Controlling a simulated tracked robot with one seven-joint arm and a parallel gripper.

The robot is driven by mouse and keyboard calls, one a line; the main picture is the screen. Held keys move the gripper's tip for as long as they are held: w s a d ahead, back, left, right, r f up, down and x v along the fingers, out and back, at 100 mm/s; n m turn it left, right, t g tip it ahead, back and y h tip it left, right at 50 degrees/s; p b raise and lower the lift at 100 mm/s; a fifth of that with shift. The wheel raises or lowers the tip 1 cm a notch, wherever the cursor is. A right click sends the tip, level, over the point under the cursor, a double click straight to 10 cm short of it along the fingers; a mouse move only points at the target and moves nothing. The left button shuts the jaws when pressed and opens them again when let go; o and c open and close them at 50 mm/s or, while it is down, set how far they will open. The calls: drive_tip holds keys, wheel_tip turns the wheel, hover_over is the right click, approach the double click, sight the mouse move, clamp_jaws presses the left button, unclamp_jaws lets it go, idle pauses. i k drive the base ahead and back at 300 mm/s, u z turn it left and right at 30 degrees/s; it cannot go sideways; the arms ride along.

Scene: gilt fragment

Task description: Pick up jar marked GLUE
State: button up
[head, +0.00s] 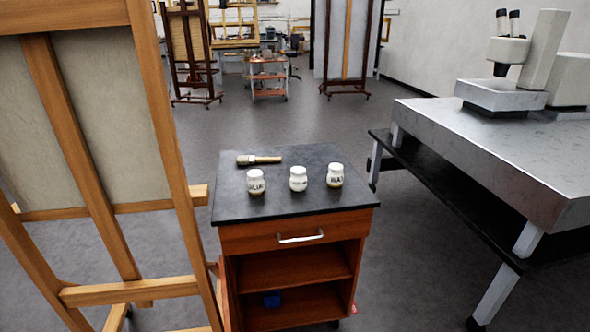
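Three small white-lidded jars stand upright in a row on the black top of a wooden cabinet (235,210). The left jar (256,183) has a dark label that seems to read GLUE, though the letters are small. The middle jar (298,179) has a smaller label that I cannot read. The right jar (335,175) has a label that may read BOLE. The jars stand apart from each other. My gripper is not in view.
A brush-like tool (259,159) lies behind the jars. A wooden easel (165,110) stands close at the left of the cabinet. A metal table (480,145) with a microscope (510,70) is at the right. Open grey floor (300,115) lies behind the cabinet.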

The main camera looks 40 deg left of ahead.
sight(256, 183)
drive_tip(key=u, duration=0.4)
drive_tip(key=i, duration=1)
drive_tip(key=u, duration=0.8)
drive_tip(key=i, duration=0.35)
drive_tip(key=u, duration=0.25)
drive_tip(key=k, duration=0.85)
drive_tip(key=u, duration=0.15)
drive_tip(key=i, duration=1.05)
